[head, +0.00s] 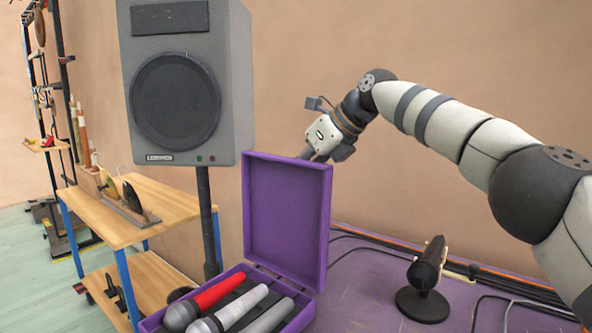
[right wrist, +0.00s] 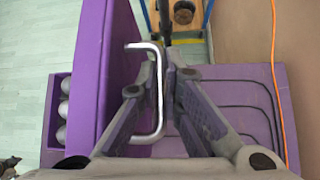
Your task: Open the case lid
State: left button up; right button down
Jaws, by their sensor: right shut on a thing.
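The purple case (head: 313,305) stands at the bottom middle of the head view, with its lid (head: 287,208) raised about upright. Three microphones lie in it: a red one (head: 215,292), a light grey one (head: 238,307) and a darker grey one (head: 268,317). My right gripper (head: 318,155) is at the lid's top edge, behind it. In the right wrist view, my right gripper (right wrist: 160,72) is shut on the silver handle (right wrist: 158,125) on the lid's outer face. The lid (right wrist: 116,75) also shows there, left of the fingers. My left gripper is not in view.
A speaker (head: 180,90) on a dark pole stands just left of the lid. A desk microphone (head: 427,280) stands right of the case, with cables (head: 400,256) behind it on the purple surface. A wooden cart (head: 120,215) is at the left.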

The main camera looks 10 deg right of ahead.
jog(key=shift+f, duration=0.45)
jog(key=c, duration=2)
grip_release()
jog(key=shift+r, duration=0.25)
jog(key=v, duration=1.2)
